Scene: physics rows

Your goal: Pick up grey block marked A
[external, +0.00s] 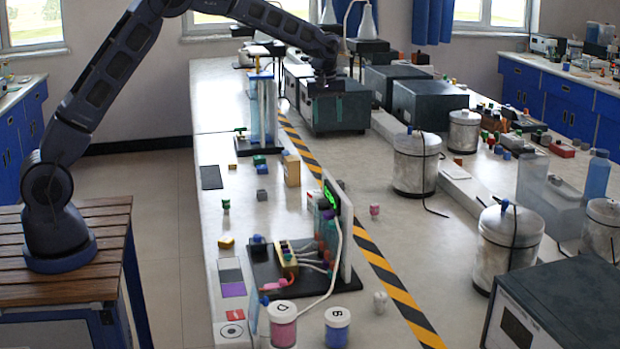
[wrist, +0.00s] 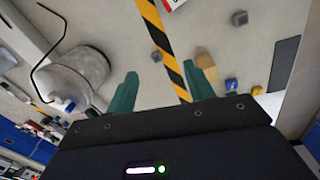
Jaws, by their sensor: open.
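My gripper (wrist: 160,78) is open and empty, its two green fingers spread apart with floor-like tabletop and a striped tape line between them. In the external view my gripper (external: 326,104) hangs above the bench, in front of a dark box. A small grey block (external: 262,195) lies on the bench left of the tape; it appears in the wrist view (wrist: 239,18) beyond the right finger. Another small grey block (external: 341,184) is by the tape. No letter A is readable on any.
A wooden block (external: 291,168) stands near the grey blocks, close to the right finger in the wrist view. An upright panel with wiring (external: 338,225) stands nearer the camera. Metal canisters (external: 414,165) and dark boxes (external: 428,103) stand right of the tape.

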